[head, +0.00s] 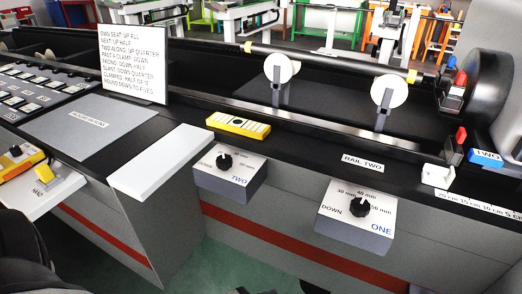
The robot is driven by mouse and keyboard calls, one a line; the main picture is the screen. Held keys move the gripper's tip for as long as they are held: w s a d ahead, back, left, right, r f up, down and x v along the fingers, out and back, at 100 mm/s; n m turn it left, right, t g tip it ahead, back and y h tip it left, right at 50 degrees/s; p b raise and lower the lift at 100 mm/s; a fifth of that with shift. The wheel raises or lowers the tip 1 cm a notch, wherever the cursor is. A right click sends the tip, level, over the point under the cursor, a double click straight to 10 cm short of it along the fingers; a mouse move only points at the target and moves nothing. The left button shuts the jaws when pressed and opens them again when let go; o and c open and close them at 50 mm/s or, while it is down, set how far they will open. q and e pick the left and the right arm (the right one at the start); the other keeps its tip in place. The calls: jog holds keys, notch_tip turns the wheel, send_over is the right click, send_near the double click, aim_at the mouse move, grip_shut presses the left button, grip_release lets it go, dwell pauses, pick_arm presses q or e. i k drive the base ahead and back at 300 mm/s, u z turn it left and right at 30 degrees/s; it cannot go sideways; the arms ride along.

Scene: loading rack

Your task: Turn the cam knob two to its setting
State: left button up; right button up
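The cam knob two is a black round knob (225,161) on a grey box with a white top labelled TWO (230,178), left of centre in the head view. Its pointer seems to face roughly up, toward the far side; the small scale marks around it are hard to read. A second black knob (359,206) sits on a similar box labelled ONE (355,232), with DOWN, 30 mm, 40 mm and 50 mm marked around it. Neither gripper can be made out; only dark parts show at the bottom edge.
A white sign (134,62) with lines of rules stands at the back left. A yellow level-like block (238,125) lies behind box two. A bar with white discs (281,67) and a black wheel (477,88) is farther back. A white ledge (160,163) lies left of box two.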

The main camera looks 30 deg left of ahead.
aim_at(224, 161)
jog(key=z, duration=0.05)
jog(key=i, duration=0.35)
jog(key=u, duration=1.1)
